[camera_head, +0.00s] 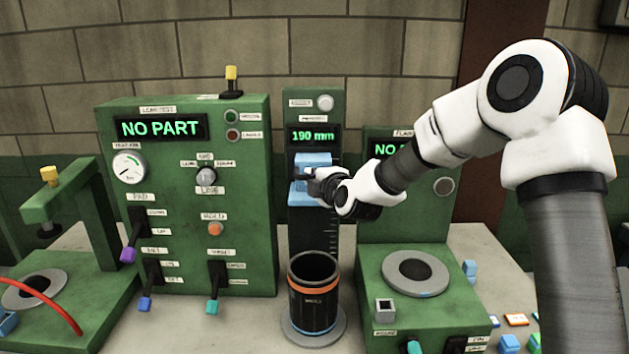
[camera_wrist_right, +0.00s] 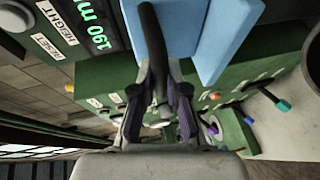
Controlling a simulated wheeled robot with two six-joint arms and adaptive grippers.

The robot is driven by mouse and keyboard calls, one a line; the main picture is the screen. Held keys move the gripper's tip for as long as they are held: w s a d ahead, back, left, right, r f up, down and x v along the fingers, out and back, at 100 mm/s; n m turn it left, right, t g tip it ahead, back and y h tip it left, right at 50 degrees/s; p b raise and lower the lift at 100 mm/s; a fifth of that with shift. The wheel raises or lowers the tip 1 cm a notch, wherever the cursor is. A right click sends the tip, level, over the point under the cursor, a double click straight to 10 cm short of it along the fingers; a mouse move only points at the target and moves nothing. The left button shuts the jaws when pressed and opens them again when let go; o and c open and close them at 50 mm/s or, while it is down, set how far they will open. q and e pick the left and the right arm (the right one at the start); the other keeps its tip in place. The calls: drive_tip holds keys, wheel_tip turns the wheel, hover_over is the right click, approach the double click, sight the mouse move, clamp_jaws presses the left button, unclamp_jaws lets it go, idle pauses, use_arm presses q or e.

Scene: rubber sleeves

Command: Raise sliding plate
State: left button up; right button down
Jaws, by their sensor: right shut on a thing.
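The light-blue sliding plate (camera_head: 313,162) sits on the upright green height gauge (camera_head: 315,103), under a green display that reads 190 mm. It also shows large at the top of the right wrist view (camera_wrist_right: 221,35). My right gripper (camera_head: 318,186) is at the plate's right front side. In the right wrist view my right gripper (camera_wrist_right: 158,108) is shut on a dark handle bar by the blue plate. The exact contact is partly hidden by the fingers. My left gripper is not in view.
A dark sleeve (camera_head: 313,299) with an orange band stands upright on a grey disc (camera_head: 314,337) below the plate. A green leak-test panel (camera_head: 250,190) stands left. Another green machine (camera_head: 411,230) stands right, behind my right arm. Small coloured blocks lie at lower right.

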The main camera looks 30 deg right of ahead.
drive_tip(key=shift+w+d+r, duration=0.1)
drive_tip(key=shift+r, duration=0.4)
drive_tip(key=c, duration=1.2)
unclamp_jaws()
drive_tip(key=shift+w, duration=0.1)
drive_tip(key=shift+f, duration=0.25)
drive_tip(key=v, duration=1.2)
drive_tip(key=shift+w+f, duration=0.1)
drive_tip(key=shift+w, duration=0.05)
